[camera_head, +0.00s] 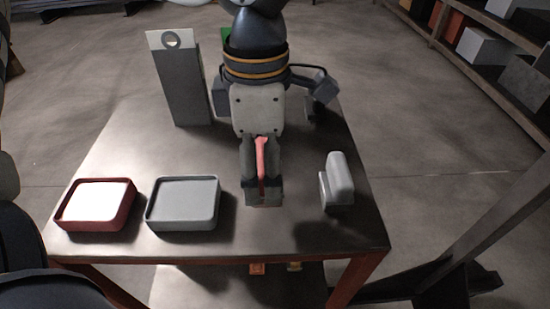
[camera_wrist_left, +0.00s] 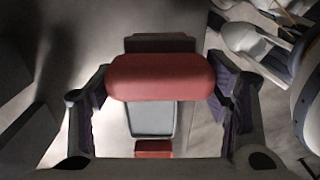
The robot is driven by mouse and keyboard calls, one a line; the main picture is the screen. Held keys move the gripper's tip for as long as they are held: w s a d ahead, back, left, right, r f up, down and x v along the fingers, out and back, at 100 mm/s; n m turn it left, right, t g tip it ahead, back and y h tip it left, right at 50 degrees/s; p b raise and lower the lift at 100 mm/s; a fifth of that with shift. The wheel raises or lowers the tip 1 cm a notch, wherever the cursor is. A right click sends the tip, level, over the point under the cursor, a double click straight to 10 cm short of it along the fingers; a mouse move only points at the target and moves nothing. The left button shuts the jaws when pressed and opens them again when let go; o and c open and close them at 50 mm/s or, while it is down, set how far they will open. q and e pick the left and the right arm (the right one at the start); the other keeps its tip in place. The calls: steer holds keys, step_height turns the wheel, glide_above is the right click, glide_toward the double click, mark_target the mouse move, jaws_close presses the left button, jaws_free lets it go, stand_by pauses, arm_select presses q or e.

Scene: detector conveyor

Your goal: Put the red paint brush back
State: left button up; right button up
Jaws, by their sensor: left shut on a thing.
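The red paint brush (camera_head: 262,158) has a red handle on a dark block-shaped base. It stands at the front middle of the table, right of the trays. My left gripper (camera_head: 261,172) is shut on it from above, a finger on each side. Whether its base touches the table is hard to tell. In the left wrist view, the brush's rounded red handle (camera_wrist_left: 160,77) fills the space between the fingers. A red-rimmed tray (camera_head: 127,212) and a grey tray (camera_head: 214,212) stand side by side at the front left. My right gripper is not in view.
A grey brush-like piece (camera_head: 340,175) stands on the table right of the gripper. A tall dark grey box (camera_head: 184,85) with a pale ringed top stands at the back left. The table's front edge is close to the trays. Shelves (camera_head: 490,60) stand far right.

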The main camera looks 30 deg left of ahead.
arm_select(q)
steer(key=f, duration=0.1)
steer(key=w+a+f, duration=0.1)
steer(key=f, duration=0.1)
steer(key=w+f, duration=0.1)
steer(key=f, duration=0.1)
steer(key=shift+a+f, duration=0.1)
steer(key=shift+a, duration=0.2)
steer(key=shift+w+f, duration=0.1)
steer(key=shift+f, duration=0.35)
steer(key=shift+f, duration=0.15)
steer(key=o, duration=1)
step_height(320, 180, up, 12)
steer(key=shift+r, duration=0.2)
